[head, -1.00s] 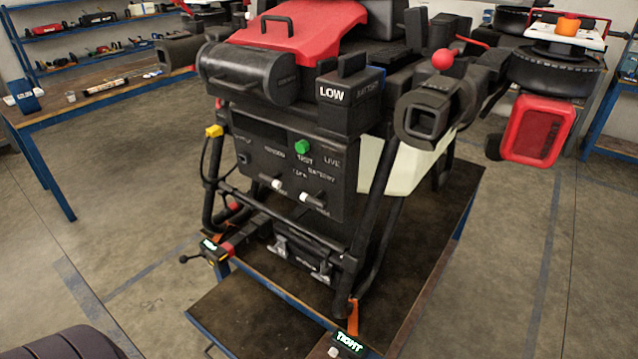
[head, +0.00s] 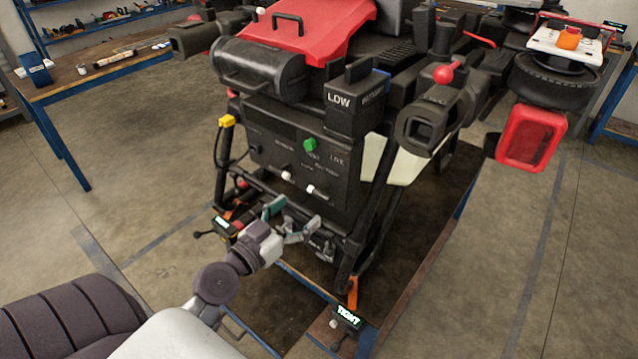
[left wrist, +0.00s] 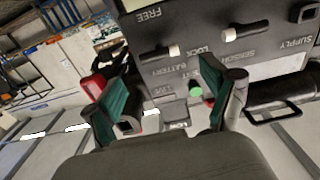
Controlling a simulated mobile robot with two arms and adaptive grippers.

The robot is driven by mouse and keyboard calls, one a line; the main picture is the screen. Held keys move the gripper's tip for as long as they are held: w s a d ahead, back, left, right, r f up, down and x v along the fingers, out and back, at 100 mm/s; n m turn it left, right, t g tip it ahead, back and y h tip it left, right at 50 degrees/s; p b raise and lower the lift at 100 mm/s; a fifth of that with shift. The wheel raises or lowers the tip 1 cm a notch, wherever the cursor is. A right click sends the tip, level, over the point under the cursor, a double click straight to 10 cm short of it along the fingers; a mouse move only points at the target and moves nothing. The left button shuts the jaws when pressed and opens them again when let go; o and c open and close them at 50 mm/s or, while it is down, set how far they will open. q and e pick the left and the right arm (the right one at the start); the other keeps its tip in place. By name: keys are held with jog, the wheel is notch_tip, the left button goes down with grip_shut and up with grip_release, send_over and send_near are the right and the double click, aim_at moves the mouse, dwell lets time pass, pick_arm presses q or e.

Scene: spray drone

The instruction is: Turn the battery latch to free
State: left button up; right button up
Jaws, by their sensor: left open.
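The battery latch (head: 319,192) is a black lever with a white end, low on the dark front panel (head: 262,150) of the drone. It also shows in the left wrist view (left wrist: 153,55), lying between the printed words FREE and LOCK. A similar lever (left wrist: 246,30) by the SENSOR label sits beside it. My left gripper (head: 288,220) is open and empty, with green pads, below and left of the latch in the head view. In the left wrist view its fingers (left wrist: 155,88) are spread, with the latch beyond them and clear of them. My right gripper is not in view.
A green button (head: 309,145) is above the levers. Black frame tubes (head: 368,215) flank the panel. A box marked LOW (head: 345,103) and a camera-like black unit (head: 425,125) jut out above. A TIGHT tag (head: 348,314) sits at the stand's front corner. Open floor lies left.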

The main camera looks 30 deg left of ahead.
aim_at(320, 191)
pick_arm(q)
jog(key=w, duration=0.2)
jog(key=w+p, duration=0.1)
jog(key=w, duration=0.1)
jog(key=w+p, duration=0.1)
jog(key=w, duration=0.1)
jog(key=shift+w+d+r, duration=0.1)
jog(key=shift+w+d, duration=0.1)
jog(key=shift+d, duration=0.1)
jog(key=shift+w, duration=0.6)
jog(key=c, duration=1.2)
